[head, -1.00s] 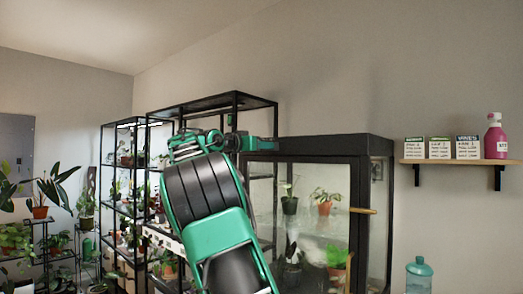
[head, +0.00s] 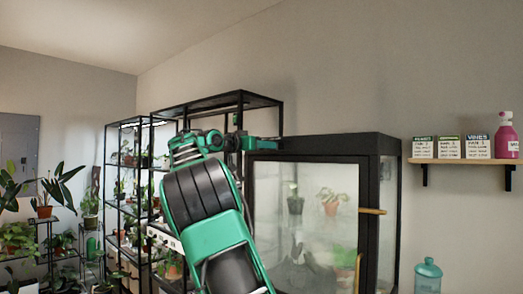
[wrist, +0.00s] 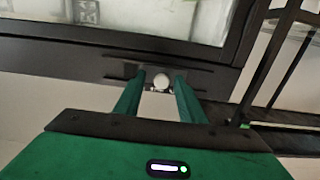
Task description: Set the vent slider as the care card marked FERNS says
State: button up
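My gripper (head: 250,143) is at the upper left front edge of the dark-framed glass cabinet (head: 325,145). In the wrist view, its two green fingers (wrist: 161,82) stand on either side of a small pale round knob (wrist: 161,81) on a dark slotted strip (wrist: 120,72), which looks like the vent slider. They look apart, with narrow gaps beside the knob. Three care cards stand on the wall shelf: left (head: 422,149), middle (head: 449,149) and right (head: 477,148). The right one reads VINES; the other headings and the small lines are too small to read surely.
The cabinet door has a wooden handle (head: 372,211) and hazy glass with potted plants behind it. A pink bottle (head: 506,140) stands on the wooden shelf (head: 465,161) beside the cards. A teal-capped jug (head: 428,273) is below. Black plant racks (head: 240,101) stand left of the cabinet.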

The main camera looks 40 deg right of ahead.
jog(key=shift+a, duration=0.1)
jog(key=a, duration=1)
jog(key=shift+s+a, duration=0.25)
jog(key=shift+s, duration=0.05)
jog(key=shift+f, duration=0.15)
jog(key=s+d+f+n+y, duration=0.2)
jog(key=s+d+f+y, duration=0.2)
jog(key=d+f, duration=0.55)
jog(key=s+a+f+n+y, duration=0.1)
jog(key=s+f+y, duration=0.15)
jog(key=f, duration=0.55)
jog(key=s+f+n+y, duration=0.15)
jog(key=s+f, duration=0.25)
jog(key=f, duration=0.4)
jog(key=s+a+f+n+y, duration=0.3)
jog(key=s+a+f+y, duration=0.2)
jog(key=s+a+f, duration=0.6)
jog(key=s+a+f+n+g+y, duration=0.1)
jog(key=s+a+f+n+y, duration=0.2)
jog(key=s+a+f, duration=0.9)
jog(key=s+a+y, duration=0.2)
jog(key=s+a, duration=0.2)
jog(key=shift+s+a+f, duration=0.2)
jog(key=shift+s+a, duration=0.05)
jog(key=shift+a, duration=0.15)
